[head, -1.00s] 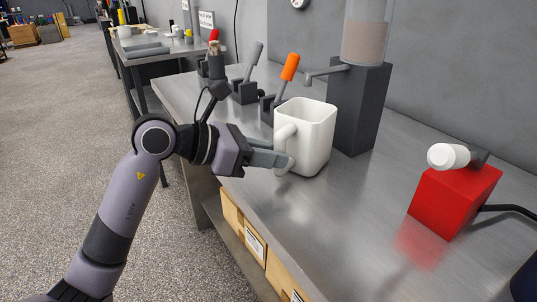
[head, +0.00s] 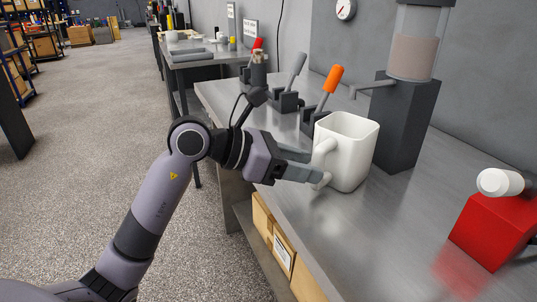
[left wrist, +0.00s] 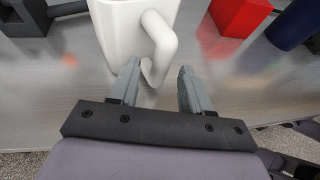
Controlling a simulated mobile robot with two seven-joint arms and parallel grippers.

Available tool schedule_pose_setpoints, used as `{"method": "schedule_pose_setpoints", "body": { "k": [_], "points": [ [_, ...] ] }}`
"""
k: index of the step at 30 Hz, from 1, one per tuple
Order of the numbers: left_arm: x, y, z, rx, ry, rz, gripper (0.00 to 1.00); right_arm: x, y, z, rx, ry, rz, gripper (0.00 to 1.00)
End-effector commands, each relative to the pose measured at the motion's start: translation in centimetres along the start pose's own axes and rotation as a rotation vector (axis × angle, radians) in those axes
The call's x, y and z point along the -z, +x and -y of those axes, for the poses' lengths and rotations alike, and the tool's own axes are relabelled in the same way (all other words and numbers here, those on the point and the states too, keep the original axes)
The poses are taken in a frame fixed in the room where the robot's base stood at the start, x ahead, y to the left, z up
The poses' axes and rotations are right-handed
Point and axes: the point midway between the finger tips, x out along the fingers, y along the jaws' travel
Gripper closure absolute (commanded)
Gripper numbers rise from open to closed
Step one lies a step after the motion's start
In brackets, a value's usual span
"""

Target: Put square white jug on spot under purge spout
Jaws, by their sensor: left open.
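The square white jug (head: 350,155) stands upright on the metal bench, its handle (head: 322,165) facing my left gripper. The spout (head: 372,87) juts left from the dark dispenser (head: 405,125), above and behind the jug; I cannot tell whether it lines up with the jug's mouth. No marked spot shows. My left gripper (head: 314,168) is open at the handle. In the left wrist view the jug (left wrist: 118,30) is ahead, and the lower handle (left wrist: 160,55) reaches between the spread fingertips (left wrist: 160,72), nearer the left one. My right gripper is out of view.
Behind the jug stand an orange-handled lever (head: 331,85), a grey-handled lever (head: 294,75) and a red-handled one (head: 257,45). A red block (head: 490,230) with a white cylinder (head: 499,182) is at the right. The bench between jug and red block is clear.

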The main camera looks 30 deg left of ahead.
Motion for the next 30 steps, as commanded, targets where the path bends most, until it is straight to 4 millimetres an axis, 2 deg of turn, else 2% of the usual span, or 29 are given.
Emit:
{"method": "schedule_pose_setpoints", "body": {
  "k": [9,15,21,30],
  "points": [
    [0.2,-6.7,-0.1,-0.005,0.004,-0.003,0.52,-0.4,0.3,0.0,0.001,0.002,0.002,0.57],
    [0.1,-9.5,0.0,-0.001,0.001,-0.003,0.52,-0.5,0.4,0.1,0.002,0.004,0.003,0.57],
    [0.0,-10.6,0.1,0.0,0.002,-0.001,0.52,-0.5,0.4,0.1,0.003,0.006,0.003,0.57],
    [0.0,-10.6,0.1,0.0,0.001,-0.001,0.52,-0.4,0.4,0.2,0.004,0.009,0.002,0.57]
  ]
}}
